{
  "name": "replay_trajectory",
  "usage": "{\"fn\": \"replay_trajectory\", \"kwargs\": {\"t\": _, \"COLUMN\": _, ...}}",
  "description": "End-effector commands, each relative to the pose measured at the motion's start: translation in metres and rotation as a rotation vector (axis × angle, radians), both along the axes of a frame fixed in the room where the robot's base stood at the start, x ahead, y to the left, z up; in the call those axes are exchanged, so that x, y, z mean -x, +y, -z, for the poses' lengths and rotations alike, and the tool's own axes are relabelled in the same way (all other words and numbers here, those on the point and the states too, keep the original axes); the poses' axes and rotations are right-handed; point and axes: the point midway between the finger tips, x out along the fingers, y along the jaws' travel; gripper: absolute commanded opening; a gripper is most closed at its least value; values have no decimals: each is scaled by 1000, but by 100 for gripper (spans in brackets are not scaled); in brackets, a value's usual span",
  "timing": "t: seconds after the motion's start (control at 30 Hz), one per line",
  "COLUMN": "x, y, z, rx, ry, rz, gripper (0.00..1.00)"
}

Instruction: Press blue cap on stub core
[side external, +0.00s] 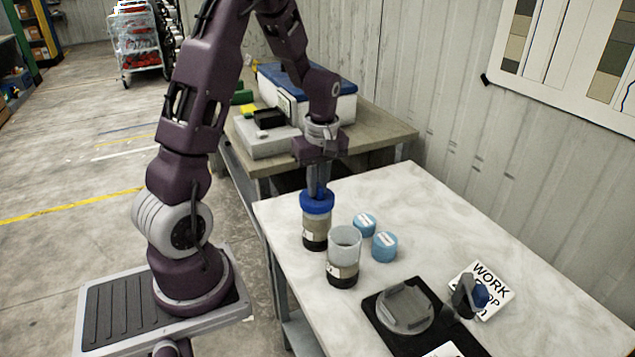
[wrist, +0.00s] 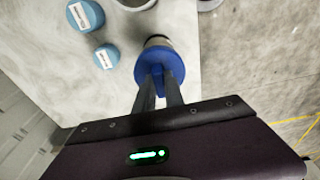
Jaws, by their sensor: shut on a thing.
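The dark blue cap (side external: 317,206) is at the top of a short core liner (side external: 316,225) with a beige core and a dark lower end, upright on the table. The cap looks level; I cannot tell how far it is seated. My gripper (side external: 318,189) points down from above and is shut on the middle of the cap, hiding part of its top. In the wrist view the cap (wrist: 150,68) lies at the fingertips (wrist: 160,76), with the liner's edge (wrist: 158,40) just beyond it. A second liner (side external: 344,241), clear and open at the top, stands close in front.
Two light blue labelled pieces (side external: 365,224) (side external: 384,246) stand right of the liners. A black mat (side external: 370,307) with a round grey fixture (side external: 405,306), a dark blue-tipped tool (side external: 466,296) and a printed card (side external: 491,276) lie nearer. The table's back right is clear.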

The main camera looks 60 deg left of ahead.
Motion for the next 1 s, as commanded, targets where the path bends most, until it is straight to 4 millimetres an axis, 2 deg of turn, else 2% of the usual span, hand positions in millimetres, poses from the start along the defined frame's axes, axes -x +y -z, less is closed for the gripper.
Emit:
{"fn": "replay_trajectory", "kwargs": {"t": 0.6, "x": 0, "y": 0, "z": 16, "rx": 0, "ry": 0, "rz": 0, "gripper": 0}}
{"fn": "replay_trajectory", "kwargs": {"t": 0.9, "x": 0, "y": 0, "z": 16, "rx": 0, "ry": 0, "rz": 0, "gripper": 0}}
{"fn": "replay_trajectory", "kwargs": {"t": 0.93, "x": 0, "y": 0, "z": 16, "rx": 0, "ry": 0, "rz": 0, "gripper": 15}}
{"fn": "replay_trajectory", "kwargs": {"t": 1.0, "x": 0, "y": 0, "z": 16, "rx": 0, "ry": 0, "rz": 0, "gripper": 29}}
